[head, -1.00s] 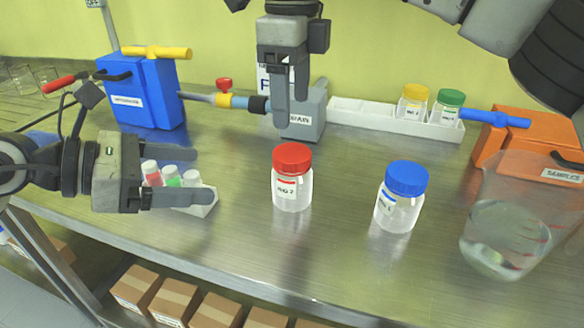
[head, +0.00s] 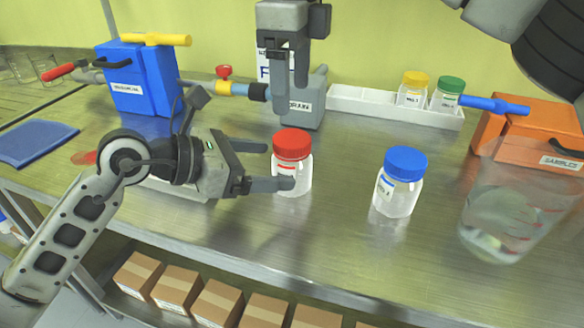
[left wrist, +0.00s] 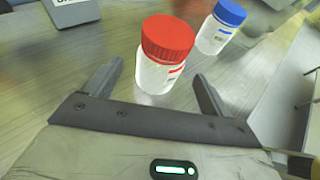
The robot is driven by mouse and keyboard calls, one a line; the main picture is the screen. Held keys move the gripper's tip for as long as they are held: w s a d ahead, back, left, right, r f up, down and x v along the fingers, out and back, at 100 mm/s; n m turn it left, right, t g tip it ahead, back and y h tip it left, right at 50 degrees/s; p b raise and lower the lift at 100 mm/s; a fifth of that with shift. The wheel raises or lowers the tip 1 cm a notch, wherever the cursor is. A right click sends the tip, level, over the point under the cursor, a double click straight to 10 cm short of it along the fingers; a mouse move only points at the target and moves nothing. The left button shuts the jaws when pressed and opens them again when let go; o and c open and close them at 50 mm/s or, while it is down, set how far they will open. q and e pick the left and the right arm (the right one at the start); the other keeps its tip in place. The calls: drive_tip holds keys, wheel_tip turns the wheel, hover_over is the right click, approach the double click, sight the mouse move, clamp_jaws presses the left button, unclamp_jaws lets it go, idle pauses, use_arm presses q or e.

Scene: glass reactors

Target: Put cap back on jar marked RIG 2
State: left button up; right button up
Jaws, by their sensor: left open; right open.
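A clear jar with a red cap on it (head: 292,147) stands upright mid-bench; its front label is partly hidden by my finger now and looked like one ending in 2 before. It also shows in the left wrist view (left wrist: 160,70), between the fingers. My left gripper (head: 277,165) is open beside the jar, one finger passing in front of its body and the other reaching toward its left side; contact cannot be told. A blue-capped jar (head: 401,182) stands to the right.
A clear beaker with liquid (head: 500,222) stands at the right, before an orange box (head: 540,140). A white tray (head: 350,99) behind holds a yellow-capped (head: 413,90) and a green-capped jar (head: 447,94). A grey drain block (head: 305,105) and a blue box (head: 138,82) stand behind.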

sight(274, 164)
use_arm(q)
drive_tip(key=shift+x, duration=1.95)
clamp_jaws()
use_arm(e)
drive_tip(key=n, duration=0.9)
drive_tip(key=shift+f, duration=4)
drive_tip(key=shift+c, duration=0.2)
